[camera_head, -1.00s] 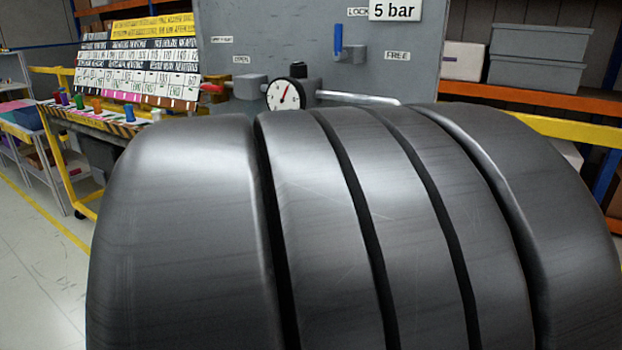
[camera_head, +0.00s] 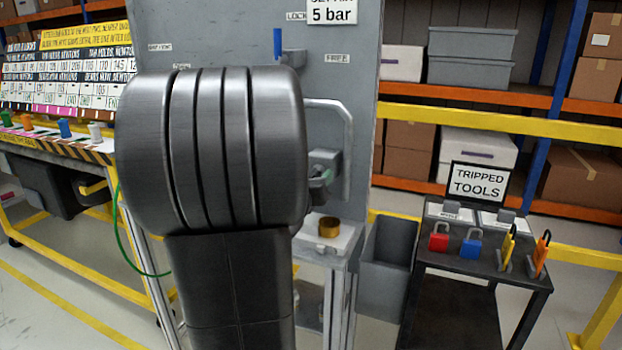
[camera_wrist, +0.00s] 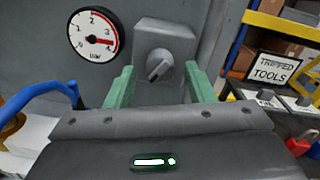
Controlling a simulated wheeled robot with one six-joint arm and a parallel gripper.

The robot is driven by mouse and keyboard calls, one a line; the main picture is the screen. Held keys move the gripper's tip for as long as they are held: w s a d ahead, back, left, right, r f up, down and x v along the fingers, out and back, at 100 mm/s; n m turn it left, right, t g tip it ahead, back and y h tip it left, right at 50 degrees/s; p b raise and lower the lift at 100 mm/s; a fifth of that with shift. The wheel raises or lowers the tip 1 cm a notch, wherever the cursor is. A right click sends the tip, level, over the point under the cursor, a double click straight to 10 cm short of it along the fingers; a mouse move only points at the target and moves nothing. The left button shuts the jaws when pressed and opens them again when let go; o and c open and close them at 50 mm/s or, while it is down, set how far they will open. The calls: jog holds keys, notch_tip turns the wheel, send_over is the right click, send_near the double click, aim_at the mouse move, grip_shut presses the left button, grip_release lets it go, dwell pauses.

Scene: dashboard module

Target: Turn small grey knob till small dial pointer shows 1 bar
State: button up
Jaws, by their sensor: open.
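The small dial (camera_wrist: 97,35) has a white face, a black rim and a red band at its right. Its pointer seems to lie toward the lower right, near the high numbers, but I cannot read it exactly. The small grey knob (camera_wrist: 159,70) sits on a grey block (camera_wrist: 165,38) right of the dial, its bar tilted. My gripper (camera_wrist: 160,78) is open, its green fingers on either side of the knob; I see gaps and no clear contact. In the head view my arm hides the dial, and a green finger shows beside the block (camera_head: 325,160).
A blue curved handle (camera_wrist: 45,92) is left of my gripper. A brass ring (camera_head: 329,227) lies on a small ledge below the panel (camera_head: 345,70). A grey bin (camera_head: 390,255) and a tripped-tools stand (camera_head: 455,270) with padlocks are at the right.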

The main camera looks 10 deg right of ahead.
jog(key=c, duration=1)
